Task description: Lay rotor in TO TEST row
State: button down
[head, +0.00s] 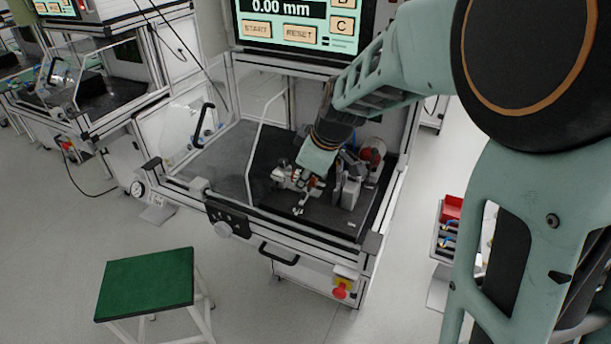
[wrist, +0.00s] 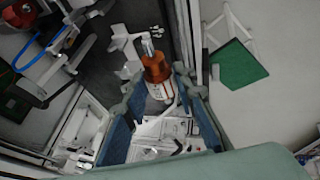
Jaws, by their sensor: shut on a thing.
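The rotor (wrist: 155,70), a copper-orange and white cylinder with a metal shaft end, sits between the blue-padded fingers of my gripper (wrist: 158,88) in the wrist view. My gripper is shut on it. In the head view, my gripper (head: 308,178) is inside the test station (head: 270,225), low over its dark bed. The rotor is small and partly hidden there. No row marked TO TEST can be read in either view.
The station has a clear guard (head: 215,145), metal fixtures (head: 348,190) and a screen (head: 300,25) above. A rack with a red bin (head: 451,208) and several small parts stands right, partly hidden by my arm. A green-topped stool (head: 148,283) stands front left. Floor between is clear.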

jog(key=shift+r, duration=0.15)
jog(key=shift+r+p, duration=1.4)
jog(key=shift+r, duration=1.05)
jog(key=shift+f, duration=0.15)
